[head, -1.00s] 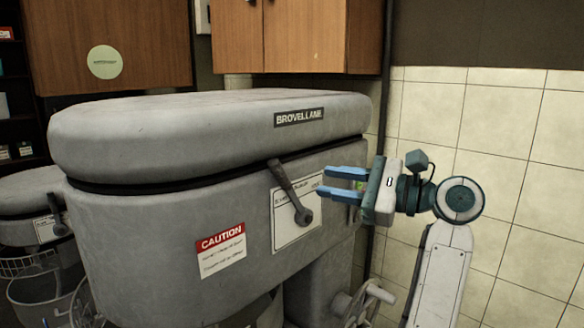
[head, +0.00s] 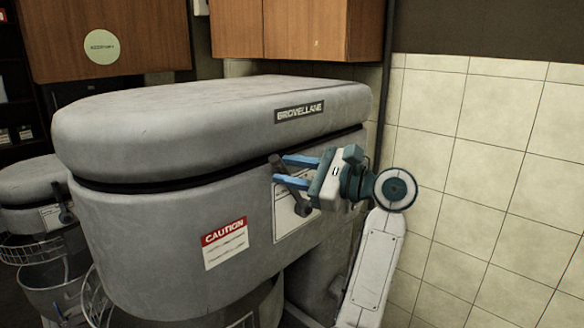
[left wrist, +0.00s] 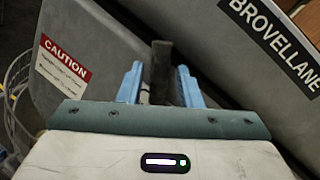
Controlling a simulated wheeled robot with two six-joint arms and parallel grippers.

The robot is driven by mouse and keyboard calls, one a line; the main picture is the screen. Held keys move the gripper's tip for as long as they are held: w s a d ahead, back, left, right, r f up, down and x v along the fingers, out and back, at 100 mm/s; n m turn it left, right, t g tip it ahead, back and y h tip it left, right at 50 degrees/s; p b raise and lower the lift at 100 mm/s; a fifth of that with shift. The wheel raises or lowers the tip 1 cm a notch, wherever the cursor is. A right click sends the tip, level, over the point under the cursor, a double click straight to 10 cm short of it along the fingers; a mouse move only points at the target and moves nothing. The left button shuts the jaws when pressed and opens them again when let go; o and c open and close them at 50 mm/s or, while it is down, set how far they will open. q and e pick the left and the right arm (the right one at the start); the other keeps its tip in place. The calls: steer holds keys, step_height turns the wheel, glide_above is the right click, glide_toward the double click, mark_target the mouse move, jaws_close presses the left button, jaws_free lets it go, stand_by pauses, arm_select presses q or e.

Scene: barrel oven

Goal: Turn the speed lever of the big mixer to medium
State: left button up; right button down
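The big mixer (head: 165,215) is a large grey machine with a BROVELLANE label. Its dark speed lever (head: 276,164) is on the front beside a white plate (head: 286,222), with its tip up and to the left. My left gripper (head: 280,169) is open, its blue fingers at the upper part of the lever. In the left wrist view the lever (left wrist: 162,60) stands between the two fingers, with gaps on both sides. Whether either finger touches it I cannot tell. The gripper hides part of the lever and plate. My right gripper is not in view.
A smaller grey mixer (head: 30,190) with a wire guard stands at the left. Wooden cabinets (head: 295,30) hang above the big mixer. A tiled wall (head: 480,180) is at the right. A red and white caution label (head: 225,244) is on the mixer's front.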

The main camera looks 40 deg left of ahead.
arm_select(q)
jaws_close()
